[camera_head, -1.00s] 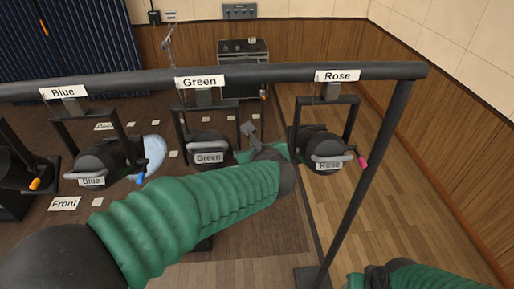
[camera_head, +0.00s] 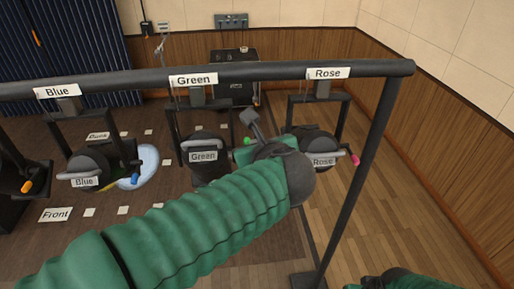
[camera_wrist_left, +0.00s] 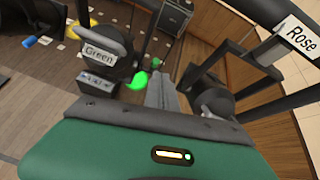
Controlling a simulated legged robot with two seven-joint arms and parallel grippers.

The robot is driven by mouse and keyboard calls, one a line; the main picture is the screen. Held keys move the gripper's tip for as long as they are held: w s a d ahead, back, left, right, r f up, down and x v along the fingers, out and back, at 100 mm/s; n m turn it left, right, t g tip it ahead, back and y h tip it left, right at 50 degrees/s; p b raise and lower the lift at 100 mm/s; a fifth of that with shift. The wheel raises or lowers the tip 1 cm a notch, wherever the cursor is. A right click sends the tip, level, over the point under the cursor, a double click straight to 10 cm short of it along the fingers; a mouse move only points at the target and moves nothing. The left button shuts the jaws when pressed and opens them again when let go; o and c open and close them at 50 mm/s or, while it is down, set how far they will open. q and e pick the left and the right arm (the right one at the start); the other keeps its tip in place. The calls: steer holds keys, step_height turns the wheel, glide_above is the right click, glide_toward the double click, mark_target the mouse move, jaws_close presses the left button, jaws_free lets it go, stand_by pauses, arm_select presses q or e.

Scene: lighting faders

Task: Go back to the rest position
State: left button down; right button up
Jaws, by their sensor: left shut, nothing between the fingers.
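My left arm, in a green ribbed sleeve, crosses the head view from the lower left. My left gripper (camera_head: 250,120) is shut and empty, held between the green lamp (camera_head: 206,168) and the rose lamp (camera_head: 312,142). The wrist hides part of the rose lamp. In the left wrist view the gripper (camera_wrist_left: 160,80) points away beside the green-tipped handle (camera_wrist_left: 139,80), and I cannot tell whether they touch. Part of my right arm shows at the bottom right of the head view; its gripper is out of view.
A black bar (camera_head: 130,79) with labelled lamps runs across, ending at an upright post (camera_head: 362,170) on the right. The blue lamp (camera_head: 88,164) hangs at left. A black cabinet (camera_head: 236,85) stands by the back wall. Wooden floor at right is open.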

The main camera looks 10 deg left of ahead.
arm_select(q)
steer(key=s+a+f+n+g+h+b, duration=0.1)
steer(key=s+a+f+n+g+b, duration=0.2)
steer(key=f+n, duration=0.7)
steer(key=s+a+f+n+g+h+b, duration=0.1)
steer(key=s+a+f+n+g+b, duration=0.2)
steer(key=f, duration=1.8)
steer(key=s+a+f+n+g+h+b, duration=0.2)
steer(key=s+a+f+n+b, duration=0.3)
steer(key=s+f+n+b, duration=0.4)
steer(key=s+f+n, duration=0.4)
steer(key=f+n, duration=0.2)
steer(key=n, duration=0.2)
steer(key=shift+a+f+g, duration=0.15)
steer(key=shift+f+g, duration=0.15)
steer(key=shift+g, duration=0.1)
steer(key=shift+a, duration=0.15)
